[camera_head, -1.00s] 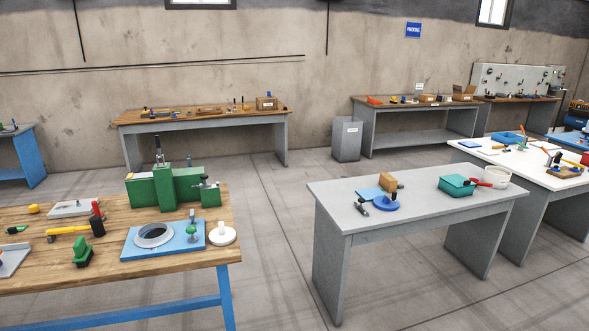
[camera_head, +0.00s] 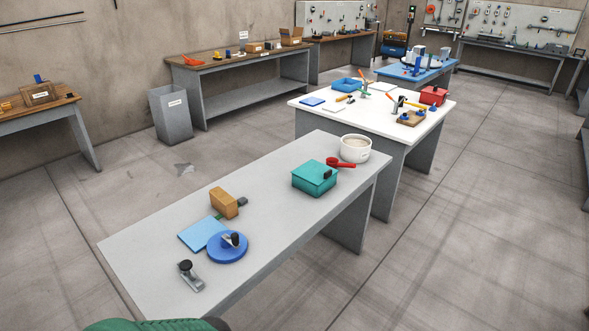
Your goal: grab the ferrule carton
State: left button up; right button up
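Several cartons are in view, and I cannot tell which one is the ferrule carton. A small brown carton (camera_head: 253,48) and an open-flapped carton (camera_head: 291,37) stand on the wood-topped bench (camera_head: 205,69) at the back. Another brown carton (camera_head: 41,97) with a pale label sits on the bench at the far left. The labels are too small to read. Neither of my grippers is in view.
A grey table (camera_head: 150,248) in front holds a tan block (camera_head: 224,203), a blue disc (camera_head: 227,247) and a teal box (camera_head: 314,178). A white table (camera_head: 306,116) stands behind it. A grey bin (camera_head: 171,117) stands left of the back bench. Floor is clear on the right.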

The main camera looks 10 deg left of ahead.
aim_at(223, 204)
jog(key=i+l, duration=0.15)
jog(key=i, duration=0.45)
jog(key=i+l, duration=0.15)
jog(key=i, duration=0.45)
